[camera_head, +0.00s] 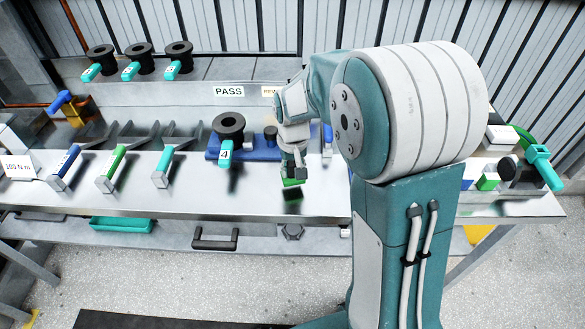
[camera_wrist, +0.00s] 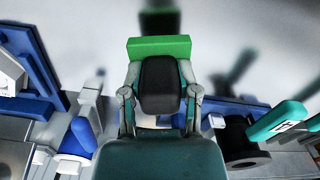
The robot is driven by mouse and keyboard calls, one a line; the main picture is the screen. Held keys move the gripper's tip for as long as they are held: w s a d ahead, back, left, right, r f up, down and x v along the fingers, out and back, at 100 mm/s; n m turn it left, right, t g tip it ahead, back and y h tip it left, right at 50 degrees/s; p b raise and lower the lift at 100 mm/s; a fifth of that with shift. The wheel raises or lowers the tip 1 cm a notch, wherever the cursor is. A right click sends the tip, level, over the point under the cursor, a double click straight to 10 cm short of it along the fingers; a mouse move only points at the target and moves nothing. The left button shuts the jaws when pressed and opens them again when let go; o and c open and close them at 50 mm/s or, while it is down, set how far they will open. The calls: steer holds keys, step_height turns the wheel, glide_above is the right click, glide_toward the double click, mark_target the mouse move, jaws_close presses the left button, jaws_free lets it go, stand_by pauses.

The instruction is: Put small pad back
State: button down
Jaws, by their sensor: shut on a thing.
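My gripper (camera_head: 293,172) is shut on a green block, which I take to be the small pad (camera_head: 291,183). It holds the pad just above the bare front part of the metal bench (camera_head: 330,203). In the wrist view, the green pad (camera_wrist: 160,47) lies crosswise at the fingertips of my gripper (camera_wrist: 160,62). A dark patch lies just beyond the pad, likely its shadow or reflection. The pad looks apart from the bench top. My arm hides part of the bench behind it.
A blue fixture (camera_head: 255,152) holds a black ring part with a teal tag "4" (camera_head: 226,152). Blue, green and teal handled tools (camera_head: 110,170) lie left. White blocks with green (camera_head: 488,182) and blue faces stand right.

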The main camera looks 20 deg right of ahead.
steer(key=shift+f, duration=0.7)
steer(key=shift+f, duration=0.65)
steer(key=shift+f, duration=0.15)
stand_by(0.3)
steer(key=shift+c, duration=1.3)
jaws_free()
